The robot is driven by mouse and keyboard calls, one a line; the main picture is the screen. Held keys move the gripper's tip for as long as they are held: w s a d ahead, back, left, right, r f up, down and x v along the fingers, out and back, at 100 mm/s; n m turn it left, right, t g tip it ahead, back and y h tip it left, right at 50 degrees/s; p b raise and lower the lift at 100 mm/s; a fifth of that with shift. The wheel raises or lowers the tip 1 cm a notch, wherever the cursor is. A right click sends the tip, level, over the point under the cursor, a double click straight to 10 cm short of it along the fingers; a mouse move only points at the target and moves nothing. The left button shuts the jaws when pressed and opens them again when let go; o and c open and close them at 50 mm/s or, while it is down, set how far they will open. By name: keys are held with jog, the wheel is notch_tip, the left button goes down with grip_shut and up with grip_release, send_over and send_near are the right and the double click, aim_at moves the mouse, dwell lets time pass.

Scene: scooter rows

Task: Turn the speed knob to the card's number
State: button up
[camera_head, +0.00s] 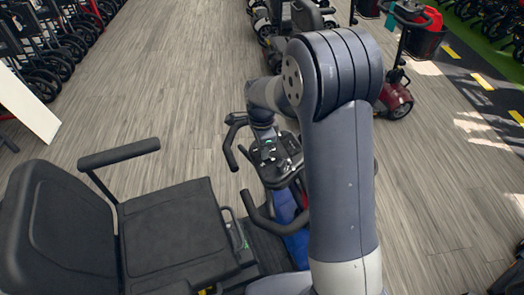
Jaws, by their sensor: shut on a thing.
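A blue mobility scooter stands in front of me, with its black seat (165,225) at the lower left and its tiller console (288,150) near the middle. Black handlebars (229,150) curve out from the console. My gripper (268,153) points down at the console and is shut on what appears to be the speed knob. The knob itself is too small and too covered by the gripper to make out. I cannot make out a card or its number. My arm hides the right side of the console.
Wheelchairs (50,45) line the upper left. A dark scooter (275,25) stands beyond my arm, and a red scooter (395,95) is at the upper right. A white panel (28,105) stands at the left edge. The wooden floor (165,85) at left is clear.

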jog(key=m+t+b, duration=0.1)
jog(key=m+b, duration=0.2)
jog(key=m, duration=0.1)
jog(key=shift+s+f+m+b, duration=0.1)
jog(key=shift+f+m+b, duration=0.05)
jog(key=shift+m+b, duration=0.25)
jog(key=shift+m+t+b, duration=0.5)
jog(key=shift+m+b, duration=0.1)
jog(key=shift+m, duration=0.3)
jog(key=o, duration=1)
jog(key=r, duration=0.3)
jog(key=s+r, duration=0.1)
jog(key=r, duration=0.3)
jog(key=s+r, duration=0.1)
jog(key=r, duration=0.3)
jog(key=shift+s+a, duration=0.1)
jog(key=shift+a, duration=0.05)
jog(key=shift+f, duration=0.1)
